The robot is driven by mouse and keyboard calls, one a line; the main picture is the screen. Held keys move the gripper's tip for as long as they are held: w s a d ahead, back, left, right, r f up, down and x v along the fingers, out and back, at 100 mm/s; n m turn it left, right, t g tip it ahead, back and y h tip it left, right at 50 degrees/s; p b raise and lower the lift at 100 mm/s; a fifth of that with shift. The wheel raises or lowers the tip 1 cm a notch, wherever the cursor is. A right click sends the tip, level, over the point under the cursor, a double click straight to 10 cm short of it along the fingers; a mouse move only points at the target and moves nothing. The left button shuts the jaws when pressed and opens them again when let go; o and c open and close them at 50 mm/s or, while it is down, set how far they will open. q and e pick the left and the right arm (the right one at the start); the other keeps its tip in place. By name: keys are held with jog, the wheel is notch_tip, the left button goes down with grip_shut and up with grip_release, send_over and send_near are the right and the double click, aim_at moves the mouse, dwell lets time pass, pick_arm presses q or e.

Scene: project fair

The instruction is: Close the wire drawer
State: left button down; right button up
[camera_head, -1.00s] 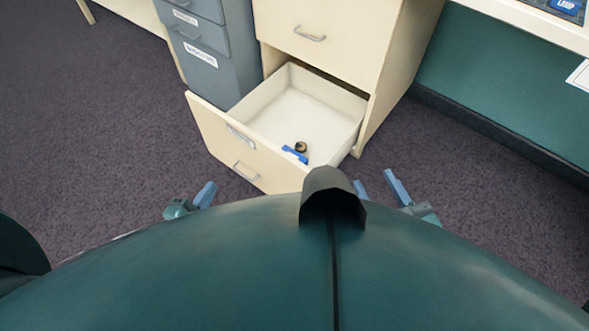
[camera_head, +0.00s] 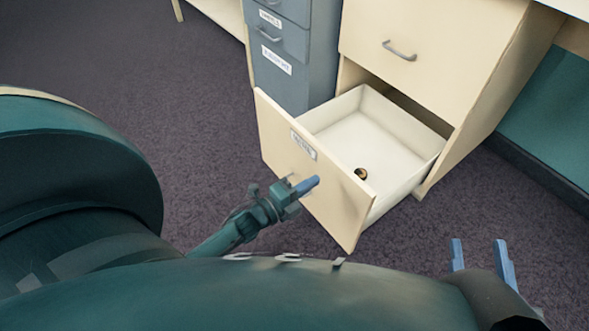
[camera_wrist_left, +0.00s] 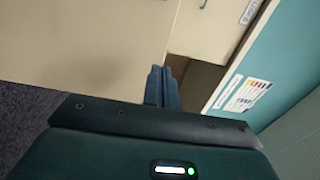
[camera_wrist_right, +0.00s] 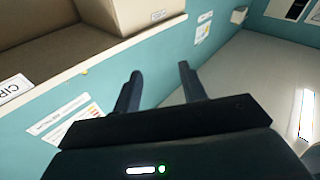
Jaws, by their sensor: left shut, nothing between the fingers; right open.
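The wire drawer (camera_head: 385,150) is the cream bottom drawer of a cream cabinet (camera_head: 440,60), and it stands pulled out. Its front panel (camera_head: 325,175) carries a label (camera_head: 303,144) that I cannot read surely. A small dark and gold round item (camera_head: 361,173) lies inside. My left gripper (camera_head: 308,185) is shut and empty, in front of the drawer panel near its middle; I cannot tell whether it touches. In the left wrist view its fingers (camera_wrist_left: 162,88) are together before a cream panel (camera_wrist_left: 80,45). My right gripper (camera_head: 481,262) is open and empty, right of the drawer.
A grey-blue cabinet (camera_head: 292,80) with labelled drawers stands left of the cream one. A teal panel (camera_head: 555,125) is at the right. The carpet (camera_head: 170,130) left of the drawer is free. The right wrist view shows a teal wall (camera_wrist_right: 180,55) with papers.

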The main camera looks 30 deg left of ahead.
aim_at(336, 167)
pick_arm(q)
jog(key=b+x, duration=0.1)
jog(key=x, duration=0.4)
jog(key=shift+w+d, duration=0.1)
jog(key=shift+w, duration=0.15)
pick_arm(e)
jog(key=shift+a+r, duration=0.15)
pick_arm(q)
jog(key=shift+w+d, duration=0.1)
jog(key=shift+w, duration=0.05)
pick_arm(e)
jog(key=shift+w, duration=0.1)
